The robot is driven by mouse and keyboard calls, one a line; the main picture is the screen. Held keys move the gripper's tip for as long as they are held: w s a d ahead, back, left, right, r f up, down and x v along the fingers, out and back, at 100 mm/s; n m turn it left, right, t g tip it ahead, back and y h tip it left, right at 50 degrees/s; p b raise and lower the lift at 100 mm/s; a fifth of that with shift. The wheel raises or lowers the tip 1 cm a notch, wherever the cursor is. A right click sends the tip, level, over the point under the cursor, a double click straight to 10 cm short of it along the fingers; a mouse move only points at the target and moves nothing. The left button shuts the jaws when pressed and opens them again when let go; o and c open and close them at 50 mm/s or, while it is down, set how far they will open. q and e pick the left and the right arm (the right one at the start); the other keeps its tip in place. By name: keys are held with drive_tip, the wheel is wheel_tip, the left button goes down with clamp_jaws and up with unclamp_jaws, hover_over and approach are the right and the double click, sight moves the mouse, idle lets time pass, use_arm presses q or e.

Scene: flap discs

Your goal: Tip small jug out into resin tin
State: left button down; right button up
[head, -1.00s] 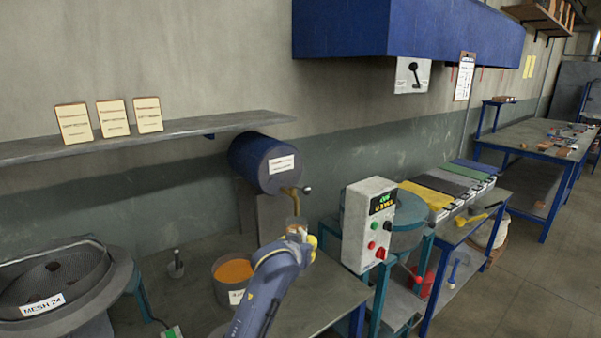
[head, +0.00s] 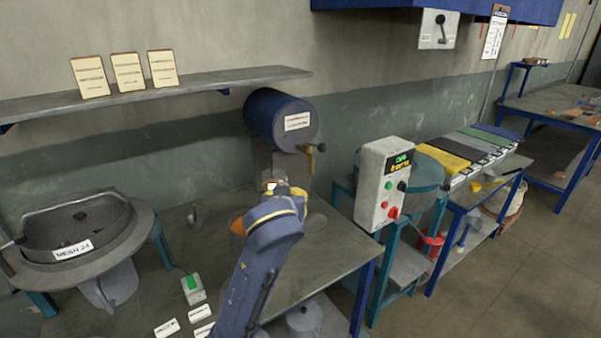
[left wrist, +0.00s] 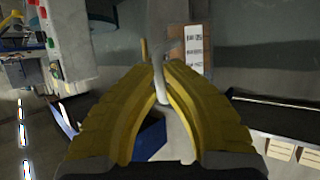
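My left gripper (head: 284,190) reaches up from the bottom of the head view to just below the drum's tap. In the left wrist view its yellow fingers (left wrist: 160,92) are closed around a pale grey strip of the small jug (left wrist: 157,78), probably its handle. In the head view little of the jug (head: 270,184) shows beyond the fingers; its tilt and contents cannot be made out. The resin tin is mostly or wholly hidden behind my left wrist. An orange patch shows left of the wrist, but I cannot tell whether it is resin. My right gripper is out of view.
A blue drum (head: 283,118) with a brass tap (head: 312,148) stands behind the gripper. A control box (head: 384,183) is to the right, a mesh sieve (head: 75,226) to the left. A small grey weight-like object (head: 193,213) stands on the bench (head: 305,262).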

use_arm(q)
drive_tip(key=w+a+f+n, duration=0.1)
drive_tip(key=f, duration=0.1)
drive_tip(key=w+a+f+n+h, duration=0.1)
drive_tip(key=w+a+f+n, duration=0.1)
drive_tip(key=w+a+f+n+t, duration=0.1)
drive_tip(key=a+f+n, duration=0.1)
drive_tip(key=shift+w+a+f+h, duration=0.2)
drive_tip(key=shift+w+f+h, duration=0.05)
drive_tip(key=shift+f+h, duration=0.1)
drive_tip(key=a+r+n+t+h, duration=0.1)
drive_tip(key=a+r+n+h, duration=0.3)
drive_tip(key=n, duration=0.7)
drive_tip(key=shift+w+a+r+n+t, duration=0.35)
drive_tip(key=shift+a+r, duration=0.7)
drive_tip(key=shift+a, duration=0.85)
drive_tip(key=shift+s+h, duration=0.1)
drive_tip(key=shift+h, duration=0.15)
drive_tip(key=shift+t, duration=0.45)
